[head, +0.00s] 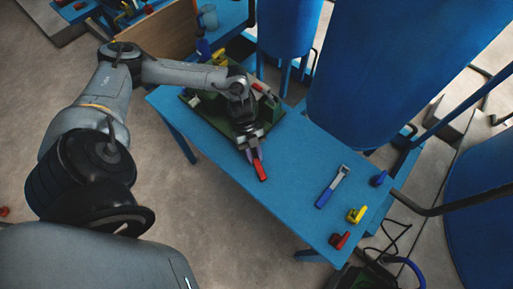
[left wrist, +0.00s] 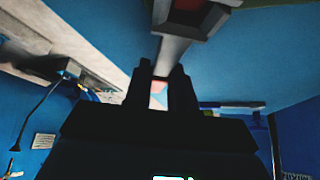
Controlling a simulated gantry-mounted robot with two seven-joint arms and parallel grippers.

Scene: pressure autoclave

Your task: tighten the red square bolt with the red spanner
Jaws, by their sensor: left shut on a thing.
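My left gripper (head: 252,151) is over the blue table and shut on the red spanner (head: 261,170). The spanner's red end points toward the front edge of the table. In the left wrist view my gripper's dark fingers (left wrist: 159,88) close around the spanner's pale shaft (left wrist: 172,52), with a dark-framed end above. A small red piece (head: 340,240) sits at the table's right end, apart from the gripper; I cannot tell whether it is the red square bolt. My right gripper is not in view.
A blue-handled spanner (head: 332,187) lies on the blue table (head: 290,182). A yellow piece (head: 357,214) and a blue piece (head: 379,178) are near its right end. A green tray (head: 190,101) holds items behind my gripper. A large blue tank (head: 375,75) rises behind the table.

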